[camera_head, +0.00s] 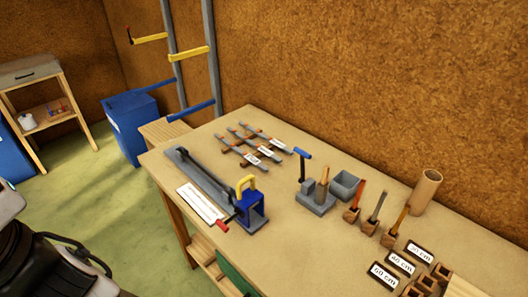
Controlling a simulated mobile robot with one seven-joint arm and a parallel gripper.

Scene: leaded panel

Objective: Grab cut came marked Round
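Several thin grey came strips (264,139) lie side by side on brown wooden rests on the workbench (290,245), left of its middle. Small white labels (267,151) sit at their near right ends. The lettering is too small to read, so I cannot tell which strip is marked Round. My gripper cannot be made out in this view. Dark and grey parts at the lower left edge appear to be my own arm, apart from the strips.
A long grey tool with a blue block (251,208) and yellow handle stands in front of the strips. To the right are a grey block with a blue-handled lever (303,165), a grey bin (345,185), upright handled tools, a cardboard tube (426,191) and length signs (401,262).

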